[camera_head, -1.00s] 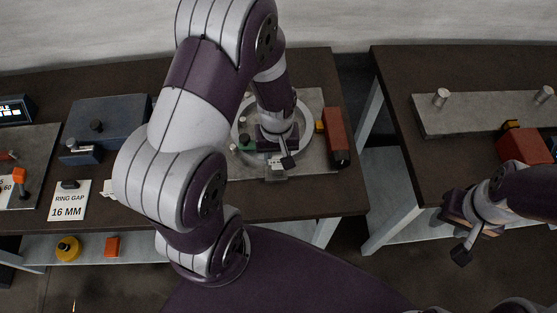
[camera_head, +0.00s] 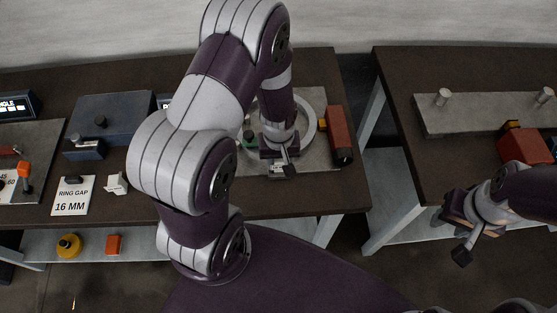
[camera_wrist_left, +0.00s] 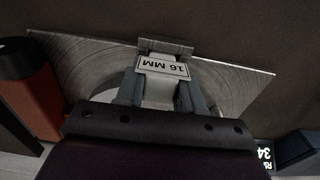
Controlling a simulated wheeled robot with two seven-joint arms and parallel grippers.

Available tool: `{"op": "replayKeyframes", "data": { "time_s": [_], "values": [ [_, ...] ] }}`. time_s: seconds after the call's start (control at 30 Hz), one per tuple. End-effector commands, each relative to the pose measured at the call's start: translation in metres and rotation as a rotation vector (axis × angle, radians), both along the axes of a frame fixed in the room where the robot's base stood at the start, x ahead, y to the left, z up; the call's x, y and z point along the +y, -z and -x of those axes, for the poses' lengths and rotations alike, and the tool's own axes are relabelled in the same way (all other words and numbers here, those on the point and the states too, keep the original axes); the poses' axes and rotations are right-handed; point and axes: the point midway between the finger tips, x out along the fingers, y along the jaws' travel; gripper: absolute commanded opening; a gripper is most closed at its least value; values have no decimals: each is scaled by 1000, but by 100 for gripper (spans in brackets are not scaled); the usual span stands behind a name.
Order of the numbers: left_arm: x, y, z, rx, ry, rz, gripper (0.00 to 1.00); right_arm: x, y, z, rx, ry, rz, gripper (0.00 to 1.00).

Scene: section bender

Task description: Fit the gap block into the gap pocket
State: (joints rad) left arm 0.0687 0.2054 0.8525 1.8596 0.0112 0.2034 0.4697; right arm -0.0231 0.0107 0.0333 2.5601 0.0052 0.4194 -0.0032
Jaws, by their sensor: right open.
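The gap block (camera_wrist_left: 163,67) is a pale piece marked 16 MM, seen upside down in the left wrist view. My left gripper (camera_wrist_left: 160,92) has a finger on each side of its narrower part and appears shut on it. In the head view this gripper (camera_head: 281,160) is low over the grey plate (camera_head: 322,104), inside the front of the pale ring. A small metal block (camera_wrist_left: 165,46) stands just beyond the label; I cannot tell whether it is the gap pocket or whether they touch. My right gripper (camera_head: 452,232) is open and empty, away at the right.
A red cylinder with a black end (camera_head: 339,135) lies right of the ring. A RING GAP 16 MM card (camera_head: 73,195), a white piece (camera_head: 116,183) and a blue-grey box (camera_head: 110,120) are at the left. A floor gap separates this bench from the right one (camera_head: 395,85).

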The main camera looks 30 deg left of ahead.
Motion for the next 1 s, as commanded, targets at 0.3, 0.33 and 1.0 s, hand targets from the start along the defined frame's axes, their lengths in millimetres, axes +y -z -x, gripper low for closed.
{"op": "replayKeyframes", "data": {
  "time_s": [0.3,0.33,1.0],
  "values": [
    [-1,14,13,35,-1,3,62,0,6,0,0,0,0,43],
    [-1,14,13,35,-1,3,62,0,6,0,0,0,0,43],
    [0,15,13,36,-1,2,62,0,7,0,0,0,0,43]
  ]
}}
